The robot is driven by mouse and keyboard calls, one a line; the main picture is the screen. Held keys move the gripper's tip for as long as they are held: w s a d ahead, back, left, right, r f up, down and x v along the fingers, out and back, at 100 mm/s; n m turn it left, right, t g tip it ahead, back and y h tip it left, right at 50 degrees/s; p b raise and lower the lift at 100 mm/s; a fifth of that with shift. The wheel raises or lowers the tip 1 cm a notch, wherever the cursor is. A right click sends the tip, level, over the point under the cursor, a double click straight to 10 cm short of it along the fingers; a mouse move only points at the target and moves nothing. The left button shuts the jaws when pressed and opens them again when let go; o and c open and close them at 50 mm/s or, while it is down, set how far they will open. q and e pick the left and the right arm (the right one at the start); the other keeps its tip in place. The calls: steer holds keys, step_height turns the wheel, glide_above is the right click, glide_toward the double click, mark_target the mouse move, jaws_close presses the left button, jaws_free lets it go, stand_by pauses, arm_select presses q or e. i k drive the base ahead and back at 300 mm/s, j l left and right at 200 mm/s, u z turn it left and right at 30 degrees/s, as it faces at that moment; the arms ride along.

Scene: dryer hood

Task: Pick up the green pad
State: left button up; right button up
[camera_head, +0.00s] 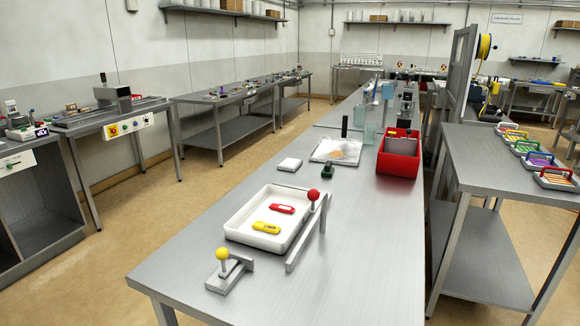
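Several coloured pads with raised handles stand in a row on the metal side table at the right. One with a green surface (530,147) is in the row, between a yellow-toned pad (513,135) behind it and a purple pad (541,161) in front. An orange-striped pad with a red handle (556,178) is nearest. The pads are small here, so their details are hard to tell. Neither of my grippers shows in the head view.
The side table (480,160) has bare room left of the pads. The long central table (365,260) holds a white tray (238,227) with red and yellow items, ball-topped levers, a red bin (399,155) and a small dark-green object (327,171). Floor shows between the tables.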

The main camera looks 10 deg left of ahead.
mark_target(327, 172)
steer(key=i+j+u, duration=0.2)
steer(key=j+u, duration=0.25)
steer(key=j, duration=0.25)
steer(key=i+j+u, duration=0.3)
steer(key=j+u, duration=0.2)
steer(key=j, duration=0.15)
steer(key=i+j+u, duration=0.95)
steer(key=i+j+z, duration=0.2)
steer(key=i, duration=0.25)
steer(key=i+z, duration=0.2)
steer(key=i, duration=0.25)
steer(key=i+l+z, duration=0.25)
steer(key=z, duration=0.2)
steer(key=i+l+z, duration=0.1)
steer(key=i+z, duration=0.8)
steer(key=i+j+z, duration=0.2)
steer(key=i+z, duration=0.6)
steer(key=i, duration=0.2)
steer(key=i+j+z, duration=0.2)
steer(key=i+z, duration=0.15)
steer(key=i, duration=0.2)
steer(key=i+j+z, duration=0.35)
steer(key=i, duration=0.2)
